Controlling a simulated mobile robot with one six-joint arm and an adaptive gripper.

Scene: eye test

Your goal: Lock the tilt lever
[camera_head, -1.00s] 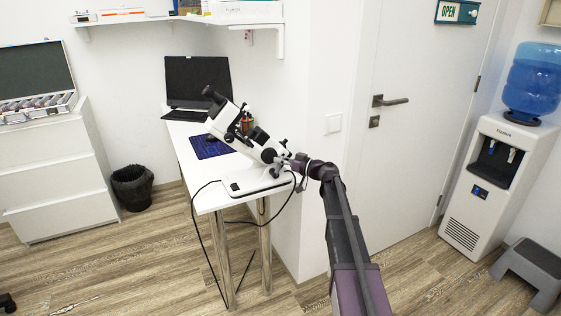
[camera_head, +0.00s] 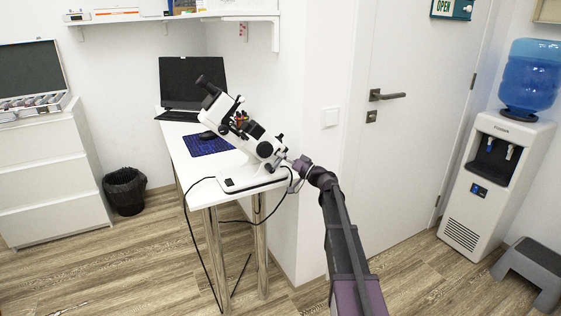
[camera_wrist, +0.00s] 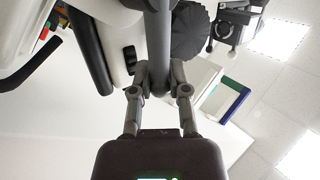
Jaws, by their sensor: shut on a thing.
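A white and black microscope (camera_head: 236,122) stands on the near end of a white desk (camera_head: 202,196), its tube leaning with the eyepieces up and left. My gripper (camera_head: 296,167) is at the right side of the microscope, by its lower joint; the lever is too small to make out there. In the wrist view my gripper (camera_wrist: 159,82) is shut on a grey bar, which looks like the tilt lever (camera_wrist: 158,35). Whether the lever is locked cannot be told. A black round knob (camera_wrist: 190,32) is just right of the bar.
A dark laptop (camera_head: 192,83) and a blue mat (camera_head: 207,145) are farther back on the desk. A black cable (camera_head: 190,225) hangs off the near edge. The wall corner and white door (camera_head: 420,130) are close on the right. Open floor lies in front.

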